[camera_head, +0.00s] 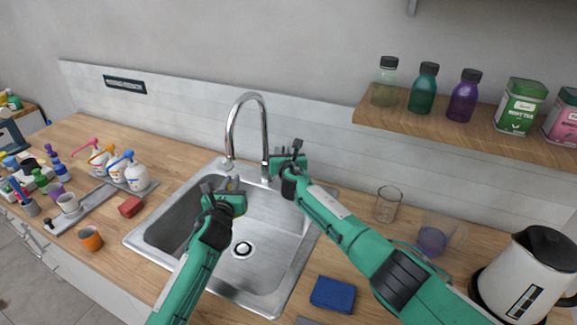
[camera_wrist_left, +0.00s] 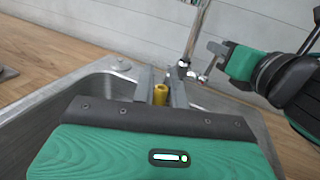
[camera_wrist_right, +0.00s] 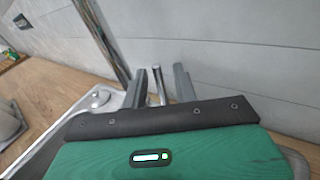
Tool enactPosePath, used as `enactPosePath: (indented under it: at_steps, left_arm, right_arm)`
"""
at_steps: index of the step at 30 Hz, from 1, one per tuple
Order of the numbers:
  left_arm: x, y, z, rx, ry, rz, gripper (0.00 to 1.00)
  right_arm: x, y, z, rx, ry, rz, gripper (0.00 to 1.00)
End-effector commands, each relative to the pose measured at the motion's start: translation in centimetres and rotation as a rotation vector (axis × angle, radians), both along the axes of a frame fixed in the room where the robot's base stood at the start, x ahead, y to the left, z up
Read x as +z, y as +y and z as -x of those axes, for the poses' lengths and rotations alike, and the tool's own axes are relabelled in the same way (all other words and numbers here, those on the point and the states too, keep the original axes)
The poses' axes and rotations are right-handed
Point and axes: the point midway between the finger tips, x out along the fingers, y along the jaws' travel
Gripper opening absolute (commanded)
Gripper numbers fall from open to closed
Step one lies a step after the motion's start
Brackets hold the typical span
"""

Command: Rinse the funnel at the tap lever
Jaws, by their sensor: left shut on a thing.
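My left gripper (camera_head: 221,187) is over the sink, below the tap's spout, and shut on a small yellow-brass thing, which I take to be the funnel (camera_wrist_left: 160,94). It is upright between the fingers in the left wrist view; its full shape is hidden. The chrome tap (camera_head: 232,125) arches above it. No water is visible. My right gripper (camera_head: 290,153) is beside the tap's base. In the right wrist view its fingers (camera_wrist_right: 158,88) are apart, with the thin chrome tap lever (camera_wrist_right: 156,78) between them and gaps on both sides.
The steel sink (camera_head: 180,222) is empty around its drain. Pump bottles (camera_head: 135,176) and a red block (camera_head: 131,206) stand left of it. A beaker (camera_head: 388,204), a blue sponge (camera_head: 333,294) and a kettle (camera_head: 528,275) are on the right. A shelf (camera_head: 440,118) with bottles hangs above.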

Motion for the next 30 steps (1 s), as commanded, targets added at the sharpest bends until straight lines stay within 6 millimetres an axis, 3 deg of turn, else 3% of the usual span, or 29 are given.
enactPosePath:
  at_steps: [30]
  left_arm:
    - [0.0, 0.0, 0.0, 0.000, 0.000, 0.000, 0.00]
  right_arm:
    - [1.2, -2.1, 10.0, 0.002, 0.005, 0.002, 0.29]
